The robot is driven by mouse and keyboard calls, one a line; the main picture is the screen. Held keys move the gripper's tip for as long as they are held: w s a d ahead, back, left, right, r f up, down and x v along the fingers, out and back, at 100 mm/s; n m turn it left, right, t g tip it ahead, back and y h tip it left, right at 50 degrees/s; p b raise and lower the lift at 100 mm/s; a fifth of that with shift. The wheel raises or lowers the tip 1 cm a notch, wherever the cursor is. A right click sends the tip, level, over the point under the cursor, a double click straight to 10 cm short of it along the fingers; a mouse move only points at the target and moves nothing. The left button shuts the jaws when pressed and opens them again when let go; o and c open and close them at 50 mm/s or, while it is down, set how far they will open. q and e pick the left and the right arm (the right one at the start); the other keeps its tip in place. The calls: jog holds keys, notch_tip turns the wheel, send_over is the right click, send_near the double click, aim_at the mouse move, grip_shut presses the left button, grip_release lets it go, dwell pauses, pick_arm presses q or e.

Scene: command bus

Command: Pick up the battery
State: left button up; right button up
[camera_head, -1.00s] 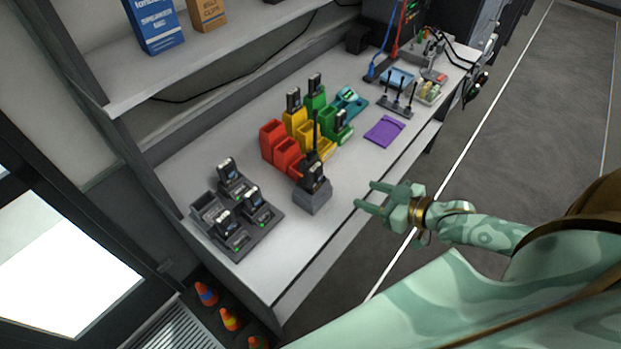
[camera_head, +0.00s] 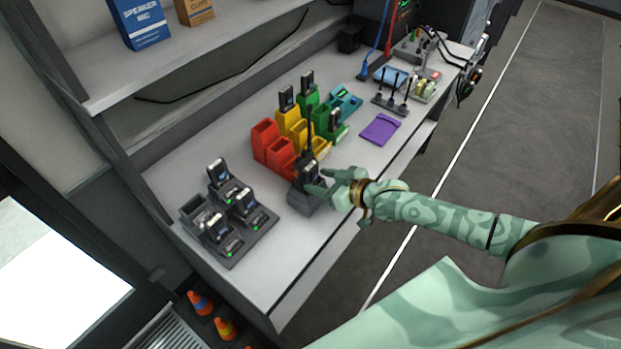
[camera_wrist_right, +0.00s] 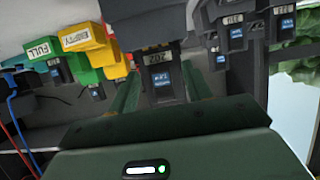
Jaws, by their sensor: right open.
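A dark battery (camera_wrist_right: 163,82) with a white number label shows in the right wrist view, at the radio in a grey stand. In the head view this radio (camera_head: 308,166) stands upright with its antenna in the grey stand (camera_head: 303,202) near the bench's front edge. My right gripper (camera_head: 318,182) is open close at the radio's front side. In the wrist view its fingers (camera_wrist_right: 160,74) lie on either side of the battery; I cannot tell whether they touch it. The fingertips partly hide the radio in the head view. My left gripper is not in view.
A dark charger (camera_head: 236,246) holding several batteries stands to the left. Red (camera_head: 266,142), yellow and green bins stand behind the radio, some holding batteries. A purple pad (camera_head: 380,129) lies to the right. A shelf (camera_head: 180,65) overhangs the back.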

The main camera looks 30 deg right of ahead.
jog(key=shift+s, duration=0.1)
grip_shut()
notch_tip(320, 180, up, 28)
jog(key=p, duration=0.7)
jog(key=shift+p, duration=0.4)
